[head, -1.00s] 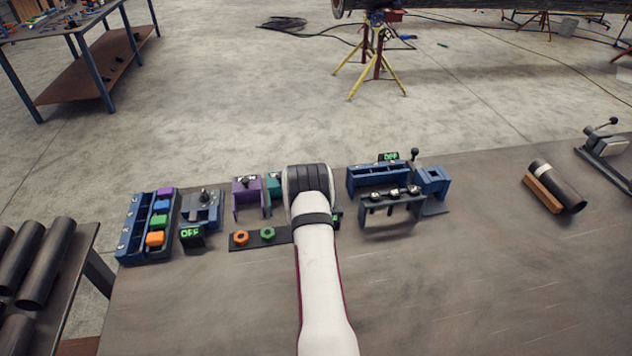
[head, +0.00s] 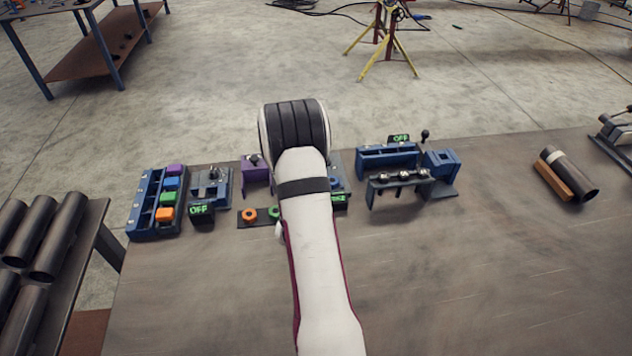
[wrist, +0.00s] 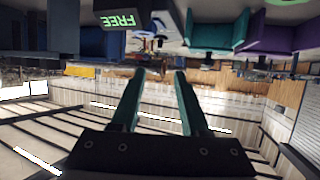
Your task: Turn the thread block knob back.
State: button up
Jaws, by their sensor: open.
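My gripper (wrist: 160,75) shows in the wrist view as two dark teal fingers, apart, with nothing between them. A small sign (wrist: 120,19) reading FREE hangs upside down near the top of that view. A pale rounded part, perhaps the knob, is just right of the sign, but I cannot make it out clearly. Teal blocks (wrist: 216,28) and a purple block (wrist: 284,33) lie further right. In the head view my arm hides the fingers and most of the teal fixture; a green-lit display (head: 339,199) peeks out at the arm's right.
A blue lever fixture (head: 390,160) stands to the right. The front of the bench (head: 450,280) is clear.

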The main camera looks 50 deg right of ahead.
jog(key=shift+s+a, duration=0.1)
jog(key=shift+a, duration=0.1)
jog(key=shift+r, duration=0.1)
jog(key=d+m+g, duration=0.1)
jog(key=m, duration=0.2)
jog(key=s+d+m+g, duration=0.1)
jog(key=m, duration=0.3)
jog(key=s+d+r+m, duration=0.1)
jog(key=m, duration=0.2)
jog(key=shift+s+d+g, duration=0.15)
jog(key=shift+g, duration=0.25)
jog(key=m, duration=0.3)
jog(key=m+y, duration=0.1)
jog(key=m, duration=0.1)
jog(key=d+m+g, duration=0.1)
jog(key=m, duration=0.2)
jog(key=shift+s+r+m+y, duration=0.2)
jog(key=shift+r+m+y, duration=0.1)
jog(key=shift+r, duration=0.1)
jog(key=m, duration=0.4)
jog(key=w+r+m+y, duration=0.1)
jog(key=m, duration=0.2)
jog(key=shift+d, duration=0.2)
jog(key=w+r+m+t+y, duration=0.2)
jog(key=w+r+m, duration=0.15)
jog(key=m, duration=0.65)
jog(key=x, duration=1.6)
jog(key=shift+f, duration=0.1)
